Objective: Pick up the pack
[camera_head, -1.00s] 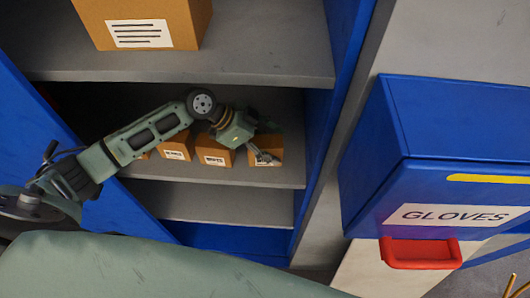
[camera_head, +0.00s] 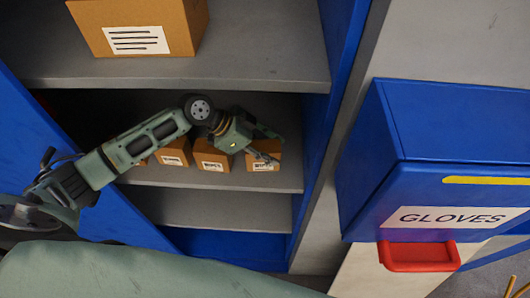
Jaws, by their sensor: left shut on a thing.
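Several small brown packs with white labels stand in a row on the middle shelf (camera_head: 215,184) of a blue cabinet. The pack (camera_head: 268,166) at the right end is in my left gripper (camera_head: 265,150), which is shut on it from above. My gripper hides part of this pack's top and front. A second pack (camera_head: 212,158) stands just left of it, with a third pack (camera_head: 175,152) further left. My left arm partly covers the packs at the left. I cannot tell whether the held pack is clear of the shelf. My right gripper is not in view.
A large brown box (camera_head: 138,28) stands on the upper shelf (camera_head: 255,65), above my arm. The cabinet's blue side wall (camera_head: 314,130) is close to the right of the held pack. A blue GLOVES box (camera_head: 430,165) with a red tray (camera_head: 420,257) is further right.

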